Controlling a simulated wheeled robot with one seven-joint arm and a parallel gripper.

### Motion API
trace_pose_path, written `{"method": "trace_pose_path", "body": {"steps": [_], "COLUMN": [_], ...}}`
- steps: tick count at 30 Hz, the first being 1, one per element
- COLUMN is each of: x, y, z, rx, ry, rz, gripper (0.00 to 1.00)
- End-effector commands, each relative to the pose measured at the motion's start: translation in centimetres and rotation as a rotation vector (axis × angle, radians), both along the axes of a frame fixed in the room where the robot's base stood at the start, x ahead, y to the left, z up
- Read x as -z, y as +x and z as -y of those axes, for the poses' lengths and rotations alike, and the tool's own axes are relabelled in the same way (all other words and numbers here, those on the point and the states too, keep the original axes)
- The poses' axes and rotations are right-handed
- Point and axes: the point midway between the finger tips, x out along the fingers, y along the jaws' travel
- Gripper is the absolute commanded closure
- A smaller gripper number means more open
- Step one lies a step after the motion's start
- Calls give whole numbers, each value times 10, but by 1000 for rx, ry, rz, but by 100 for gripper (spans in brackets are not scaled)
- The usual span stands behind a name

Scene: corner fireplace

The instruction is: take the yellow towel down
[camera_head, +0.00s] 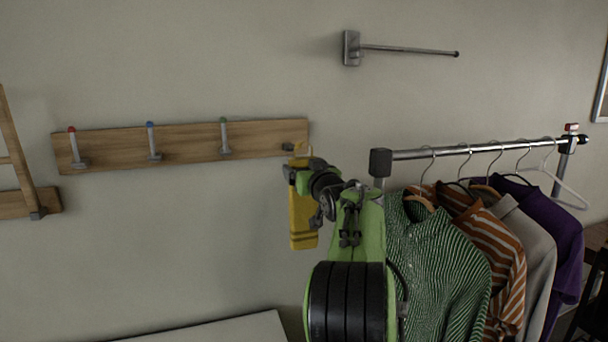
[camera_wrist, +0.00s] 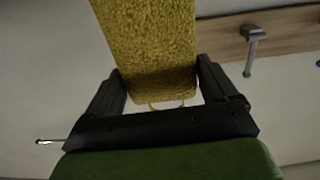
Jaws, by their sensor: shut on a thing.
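The yellow towel (camera_head: 303,222) hangs upright at the right end of the wooden hook board (camera_head: 180,145). Its thin loop (camera_head: 301,147) shows at the top, close to the dark rightmost hook (camera_head: 288,147); I cannot tell whether the loop is still around that hook. My gripper (camera_head: 303,178) is at the upper part of the towel, with the arm partly covering it. In the wrist view the towel (camera_wrist: 150,40) lies between the two dark fingers of my gripper (camera_wrist: 160,78), which is shut on it. The loop shows there just beyond the towel's edge (camera_wrist: 168,105).
Hooks with red, blue and green tips (camera_head: 223,137) on the board are empty. A clothes rack (camera_head: 470,150) with hanging shirts stands close to the right of my arm. A bare metal rod (camera_head: 410,50) sticks out above. The wall left of the towel is clear below the board.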

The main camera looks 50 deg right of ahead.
Motion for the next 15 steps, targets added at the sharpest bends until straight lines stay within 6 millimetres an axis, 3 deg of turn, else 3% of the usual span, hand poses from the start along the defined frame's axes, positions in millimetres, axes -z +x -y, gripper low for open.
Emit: {"method": "trace_pose_path", "body": {"steps": [7,15], "x": [-2,0], "y": [-2,-18], "z": [-1,-10], "rx": [0,0], "ry": [-2,-2], "rz": [2,2], "gripper": [50,50]}}
